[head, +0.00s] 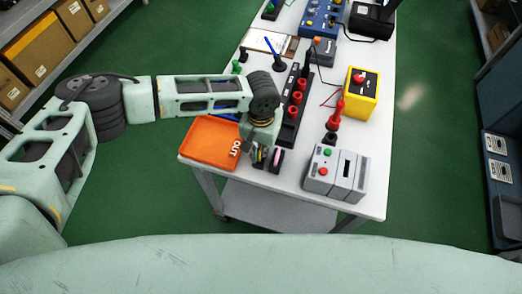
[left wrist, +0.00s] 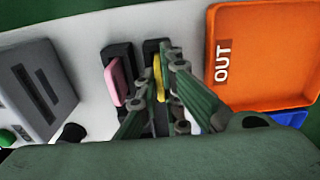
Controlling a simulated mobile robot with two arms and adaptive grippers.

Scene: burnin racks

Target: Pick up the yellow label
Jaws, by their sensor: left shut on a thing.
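The yellow label (left wrist: 159,78) is a thin upright piece in a narrow black holder (left wrist: 151,45), seen in the left wrist view. My left gripper (left wrist: 162,88) is around it, with its fingers shut on the label. In the head view my left gripper (head: 261,156) is low over the near left part of the table, and its fingers mostly hide the label there. A pink label (left wrist: 119,81) stands in a similar black holder beside it. My right gripper is not in view.
An orange tray marked OUT (head: 199,142) lies just left of my left gripper. A grey box with buttons (head: 334,174) stands to the right. A black strip with red knobs (head: 291,112) and a yellow box (head: 361,94) stand farther back on the white table (head: 376,165).

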